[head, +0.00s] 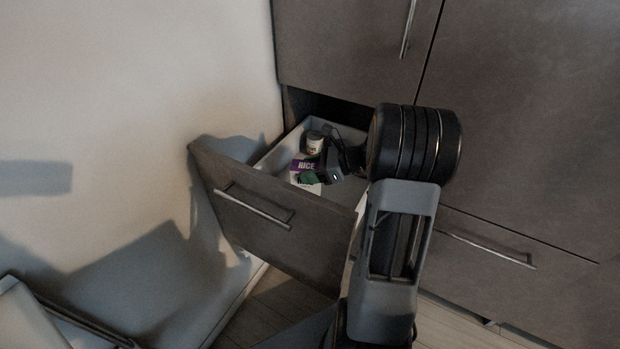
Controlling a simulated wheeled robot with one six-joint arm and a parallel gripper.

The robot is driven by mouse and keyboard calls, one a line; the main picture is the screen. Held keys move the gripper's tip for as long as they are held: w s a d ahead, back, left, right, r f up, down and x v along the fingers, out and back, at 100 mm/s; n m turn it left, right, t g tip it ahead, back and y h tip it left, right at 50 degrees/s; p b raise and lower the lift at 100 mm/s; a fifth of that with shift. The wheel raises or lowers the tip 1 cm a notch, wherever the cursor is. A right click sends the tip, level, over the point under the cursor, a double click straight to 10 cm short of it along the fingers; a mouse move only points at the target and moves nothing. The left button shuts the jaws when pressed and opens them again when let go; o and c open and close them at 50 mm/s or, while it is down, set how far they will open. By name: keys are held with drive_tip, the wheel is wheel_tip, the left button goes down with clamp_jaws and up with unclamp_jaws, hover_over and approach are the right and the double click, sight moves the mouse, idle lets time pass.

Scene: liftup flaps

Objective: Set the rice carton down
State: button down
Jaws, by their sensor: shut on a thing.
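The rice carton (306,165) is a small box with a purple band lettered "RICE" over a pale lower part. It is inside the open drawer (255,212), near the drawer's left side. My gripper (318,177) reaches in from the right and is shut on the carton, with a green part in front of it. My gripper covers part of the carton. I cannot tell whether the carton's base touches the drawer floor.
A small can (315,142) with a pale label stands just behind the carton in the drawer. The white wall (140,90) is close on the left. Shut dark cabinet fronts (530,120) stand at the right and above. My arm crosses the drawer's right side.

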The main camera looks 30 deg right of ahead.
drive_tip(key=shift+f+b, duration=0.35)
drive_tip(key=shift+f, duration=1)
drive_tip(key=shift+c, duration=2)
unclamp_jaws()
drive_tip(key=shift+s, duration=0.1)
drive_tip(key=shift+s+d+r, duration=0.15)
drive_tip(key=shift+d+r, duration=0.1)
drive_tip(key=shift+r, duration=0.05)
drive_tip(key=p+v, duration=0.3)
drive_tip(key=v, duration=0.8)
drive_tip(key=shift+d, duration=0.2)
drive_tip(key=shift+s, duration=0.1)
drive_tip(key=shift+r, duration=0.1)
